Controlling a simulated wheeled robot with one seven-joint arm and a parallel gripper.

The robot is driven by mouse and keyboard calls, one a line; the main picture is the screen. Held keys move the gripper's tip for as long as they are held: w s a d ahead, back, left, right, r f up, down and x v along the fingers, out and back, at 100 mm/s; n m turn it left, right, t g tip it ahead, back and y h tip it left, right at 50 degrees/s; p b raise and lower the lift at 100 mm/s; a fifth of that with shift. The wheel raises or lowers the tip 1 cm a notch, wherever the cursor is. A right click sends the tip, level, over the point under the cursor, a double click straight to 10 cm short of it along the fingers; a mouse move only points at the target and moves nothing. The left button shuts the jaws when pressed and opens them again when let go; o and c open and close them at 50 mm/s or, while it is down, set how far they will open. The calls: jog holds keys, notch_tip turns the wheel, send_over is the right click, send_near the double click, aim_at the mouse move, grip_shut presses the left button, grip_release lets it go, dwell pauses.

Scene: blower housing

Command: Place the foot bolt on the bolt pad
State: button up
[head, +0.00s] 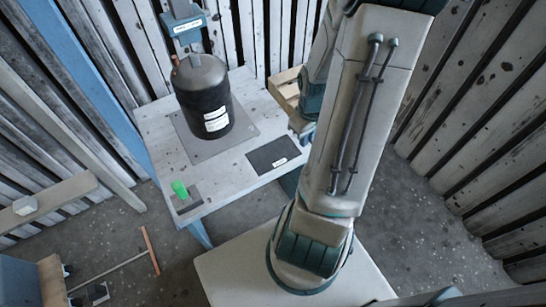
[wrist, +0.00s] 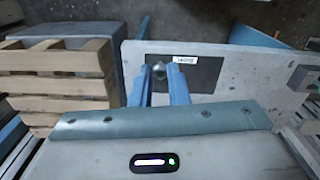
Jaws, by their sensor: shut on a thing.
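In the wrist view my gripper (wrist: 161,73) has its two blue fingers closed around a small grey-green rounded piece, the foot bolt (wrist: 159,67), at the fingertips. Only its rounded end shows; the rest is hidden. The dark bolt pad (wrist: 206,75) with a white label lies on the pale table behind the fingertips, which overlap its left part in the picture. I cannot tell the height of the bolt above it. In the head view the bolt pad (head: 270,158) lies at the table's right front edge and looks empty. My arm hides the fingertips and bolt there.
A black blower housing (head: 204,98) stands on a grey mat on the table (head: 155,131). A green piece (head: 180,188) stands on a small dark pad at the front left corner. A wooden pallet or crate (wrist: 60,75) stands left of the table in the wrist view.

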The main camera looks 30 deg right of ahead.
jog(key=shift+f+b, duration=0.35)
jog(key=shift+f, duration=0.2)
jog(key=w+a+f+b, duration=0.1)
jog(key=w+a+f, duration=0.1)
jog(key=w, duration=0.1)
jog(key=w+a+f+b, duration=0.1)
jog(key=w+a+f, duration=0.1)
jog(key=w, duration=0.1)
jog(key=w+a+f+b, duration=0.1)
jog(key=w+f, duration=0.1)
jog(key=w, duration=0.1)
jog(key=shift+a+f+b, duration=0.2)
jog(key=shift+a+b, duration=0.2)
jog(key=shift+f+b, duration=0.7)
jog(key=shift+f, duration=1.2)
jog(key=shift+f, duration=0.2)
jog(key=o, duration=0.7)
jog(key=shift+r, duration=0.1)
